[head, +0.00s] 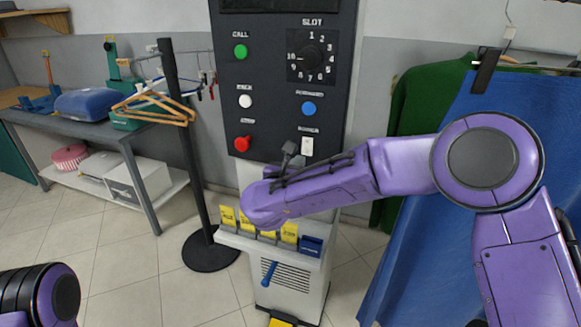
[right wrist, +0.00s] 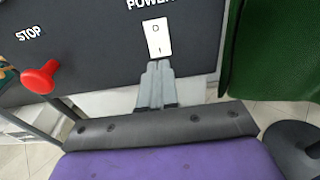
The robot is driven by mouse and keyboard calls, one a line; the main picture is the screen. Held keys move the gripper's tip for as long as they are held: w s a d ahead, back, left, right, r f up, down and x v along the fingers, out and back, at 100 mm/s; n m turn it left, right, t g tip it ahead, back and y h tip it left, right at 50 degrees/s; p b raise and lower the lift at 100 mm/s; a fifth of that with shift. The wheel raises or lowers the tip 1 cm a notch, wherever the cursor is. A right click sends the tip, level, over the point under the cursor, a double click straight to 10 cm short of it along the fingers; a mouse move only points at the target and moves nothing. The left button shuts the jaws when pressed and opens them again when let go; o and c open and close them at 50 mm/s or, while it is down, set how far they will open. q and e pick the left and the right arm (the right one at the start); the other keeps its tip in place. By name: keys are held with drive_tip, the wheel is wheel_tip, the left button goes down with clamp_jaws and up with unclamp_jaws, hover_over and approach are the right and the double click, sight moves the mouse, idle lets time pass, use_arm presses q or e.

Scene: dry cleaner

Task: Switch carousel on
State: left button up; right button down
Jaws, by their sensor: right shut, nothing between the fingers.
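The dark control panel (head: 274,100) stands upright in front of me. Its white power rocker switch (head: 307,146) is at the lower right; it also shows in the right wrist view (right wrist: 157,37), with a circle mark at the top and a line mark at the bottom. I cannot tell which half is pressed in. My right gripper (head: 291,148) is shut and empty, pointing at the panel. In the right wrist view its fingertips (right wrist: 157,66) are just below the switch's lower end; whether they touch is unclear. My left gripper is out of view.
A red stop button (head: 243,143), a white button (head: 245,101), a blue button (head: 308,108), a green call button (head: 240,51) and a slot dial (head: 312,57) share the panel. Yellow tags (head: 289,232) sit on a ledge below. Blue cloth (head: 430,200) hangs at right.

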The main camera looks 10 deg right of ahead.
drive_tip(key=p+x, duration=0.1)
drive_tip(key=x, duration=0.3)
drive_tip(key=f+b, duration=0.1)
drive_tip(key=b, duration=0.2)
drive_tip(key=shift+w+d+f, duration=0.1)
drive_tip(key=shift+w+d, duration=0.05)
drive_tip(key=shift+d, duration=0.05)
drive_tip(key=shift+r+p, duration=0.4)
drive_tip(key=shift+r, duration=0.15)
drive_tip(key=shift+a+f, duration=0.2)
drive_tip(key=shift+a, duration=0.05)
drive_tip(key=b, duration=0.5)
approach(306, 153)
drive_tip(key=s+a+f, duration=0.3)
drive_tip(key=s+a, duration=0.1)
drive_tip(key=s, duration=0.2)
drive_tip(key=shift+w, duration=0.2)
